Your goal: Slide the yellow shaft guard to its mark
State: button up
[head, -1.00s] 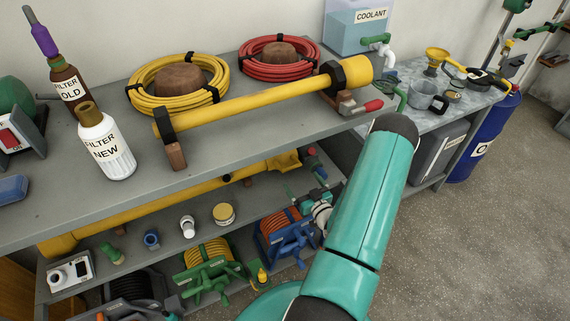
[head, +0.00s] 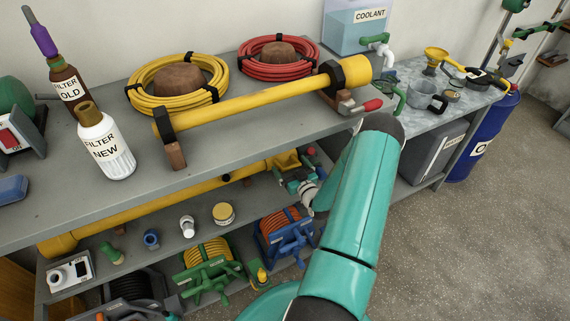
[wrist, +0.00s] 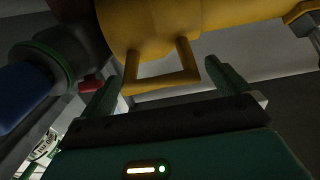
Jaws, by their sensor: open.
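The yellow shaft guard appears to be the long yellow tube (head: 150,205) on the shelf under the bench top. Its wide right end (head: 287,160) is close to my gripper (head: 290,176). In the wrist view a wide yellow cylinder (wrist: 150,22) carries a yellow loop handle (wrist: 160,83). My gripper (wrist: 162,74) is open, with one finger on each side of the handle. I cannot tell whether the fingers touch it. No mark for the guard can be made out.
Another yellow tube (head: 250,100) rests in brackets on the grey bench top (head: 60,205). A dark cylinder with a blue end (wrist: 25,90) is left of my gripper.

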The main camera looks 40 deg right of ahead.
jog(key=c, duration=0.9)
jog(key=w+a, duration=0.3)
jog(key=a, duration=0.7)
jog(key=shift+w+a, duration=0.15)
jog(key=shift+a, duration=0.1)
jog(key=o, duration=0.9)
dwell(0.6)
jog(key=v, duration=1.3)
jog(key=shift+s, duration=0.4)
jog(key=shift+s, duration=0.15)
